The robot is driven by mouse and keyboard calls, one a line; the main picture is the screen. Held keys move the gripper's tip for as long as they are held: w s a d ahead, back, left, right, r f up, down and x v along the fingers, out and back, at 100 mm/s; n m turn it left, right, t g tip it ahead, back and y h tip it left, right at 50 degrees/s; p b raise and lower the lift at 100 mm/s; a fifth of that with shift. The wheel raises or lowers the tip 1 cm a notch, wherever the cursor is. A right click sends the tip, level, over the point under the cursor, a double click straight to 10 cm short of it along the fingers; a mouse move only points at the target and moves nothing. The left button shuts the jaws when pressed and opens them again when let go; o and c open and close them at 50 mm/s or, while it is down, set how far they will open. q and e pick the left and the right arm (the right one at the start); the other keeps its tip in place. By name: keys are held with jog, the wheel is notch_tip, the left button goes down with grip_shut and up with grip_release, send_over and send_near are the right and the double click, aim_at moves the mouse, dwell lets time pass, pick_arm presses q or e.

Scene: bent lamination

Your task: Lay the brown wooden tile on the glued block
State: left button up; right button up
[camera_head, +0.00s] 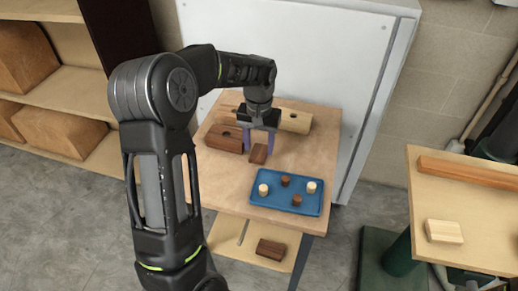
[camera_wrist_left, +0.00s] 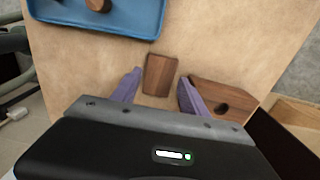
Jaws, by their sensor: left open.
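The brown wooden tile (camera_head: 258,154) lies on the tabletop, and it also shows in the left wrist view (camera_wrist_left: 160,75). My left gripper (camera_head: 257,150) is open above it, with its purple fingers on either side of the tile and gaps showing in the left wrist view. A dark brown block with a round hole (camera_head: 223,138) lies just left of the tile in the head view; it is at the right in the left wrist view (camera_wrist_left: 222,99). A light wooden block with a hole (camera_head: 295,121) lies behind. I cannot make out glue on either block.
A blue tray (camera_head: 258,202) with several light and dark pegs stands in front of the tile on the table (camera_head: 318,150). Another dark block (camera_head: 271,249) lies on the lower shelf. A side table (camera_head: 425,200) at right holds wooden pieces. The table's right side is clear.

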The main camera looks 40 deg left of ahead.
pick_arm(q)
notch_tip(320, 180, up, 10)
jog(key=shift+b, duration=0.3)
jog(key=shift+f, duration=0.1)
dwell(0.3)
jog(key=shift+o, duration=0.3)
jog(key=shift+f, duration=0.1)
jog(key=t+y+b, duration=0.1)
jog(key=t+b, duration=0.2)
jog(key=b, duration=0.4)
send_near(251, 153)
jog(key=s+d, duration=0.1)
jog(key=shift+w+d+f+t, duration=0.35)
jog(key=shift+w+d+t, duration=0.4)
jog(key=shift+d, duration=0.1)
